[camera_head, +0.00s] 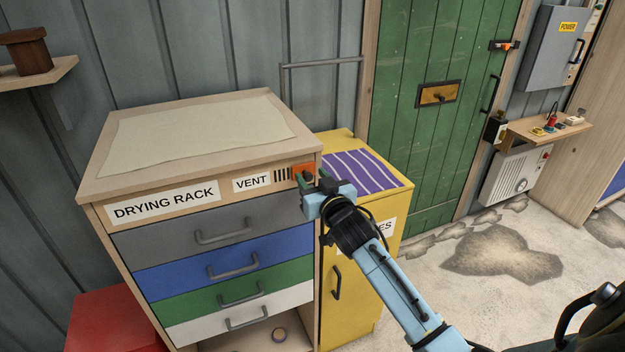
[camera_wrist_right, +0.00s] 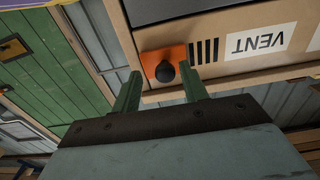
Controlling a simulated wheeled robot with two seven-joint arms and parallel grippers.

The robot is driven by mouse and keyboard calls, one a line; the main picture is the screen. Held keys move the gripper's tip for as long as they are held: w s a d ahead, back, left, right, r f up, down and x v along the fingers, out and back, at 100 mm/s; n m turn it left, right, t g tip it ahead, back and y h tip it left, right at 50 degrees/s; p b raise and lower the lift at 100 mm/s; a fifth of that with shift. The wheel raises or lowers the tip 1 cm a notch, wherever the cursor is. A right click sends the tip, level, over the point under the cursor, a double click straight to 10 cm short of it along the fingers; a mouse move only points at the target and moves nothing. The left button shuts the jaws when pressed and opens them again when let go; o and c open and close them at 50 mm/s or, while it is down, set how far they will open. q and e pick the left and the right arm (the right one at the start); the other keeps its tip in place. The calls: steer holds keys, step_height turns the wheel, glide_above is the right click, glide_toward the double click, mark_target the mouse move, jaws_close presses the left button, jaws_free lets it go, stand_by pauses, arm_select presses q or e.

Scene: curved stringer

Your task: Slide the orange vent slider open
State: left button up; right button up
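The orange vent slider (camera_head: 304,171) sits at the right end of the drying rack's (camera_head: 97,190) top front strip, beside dark vent slots (camera_head: 283,174) and the VENT label (camera_head: 252,182). In the right wrist view the slider (camera_wrist_right: 150,61) has a round black knob (camera_wrist_right: 165,72) and lies right beside the slots (camera_wrist_right: 205,51). My right gripper (camera_head: 316,180) is at the slider. In the wrist view its two green fingers (camera_wrist_right: 162,90) are apart, with the knob between and just beyond their tips. Contact cannot be told. My left gripper is not in view.
Below the strip are grey, blue, green and white drawers (camera_head: 225,230) with handles. A yellow cabinet (camera_head: 357,265) with a purple striped top stands close on the right. A red box (camera_head: 105,318) is at lower left. Open floor (camera_head: 470,295) lies to the right.

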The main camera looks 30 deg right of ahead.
steer(key=shift+a, duration=0.15)
steer(key=shift+s, duration=0.4)
steer(key=s+a, duration=0.2)
steer(key=s, duration=1)
steer(key=shift+s+b, duration=0.2)
steer(key=shift+b, duration=0.25)
steer(key=s+a+f+n+g+y+b, duration=0.1)
steer(key=s+f+g, duration=0.15)
steer(key=f, duration=1.05)
steer(key=s+a+f+g+b, duration=0.1)
steer(key=s+a+f+g, duration=0.15)
steer(key=f, duration=0.95)
steer(key=s+a+f+n+g+y+b, duration=0.1)
steer(key=s+f+g, duration=0.15)
steer(key=f, duration=1.05)
steer(key=s+a+f+g+b, duration=0.15)
steer(key=s+f+g, duration=0.25)
steer(key=s+f, duration=0.9)
steer(key=s+f+g, duration=0.1)
steer(key=s+f, duration=0.2)
steer(key=s, duration=0.3)
steer(key=s+a+f+n+g, duration=0.1)
steer(key=s+f+g, duration=0.1)
steer(key=s+f, duration=0.2)
steer(key=s+f+n+g+b, duration=0.1)
steer(key=s+f, duration=0.3)
steer(key=s, duration=0.5)
steer(key=shift+s+a+g+y, duration=0.25)
steer(key=shift+s+g+y, duration=0.15)
steer(key=shift+g, duration=0.25)
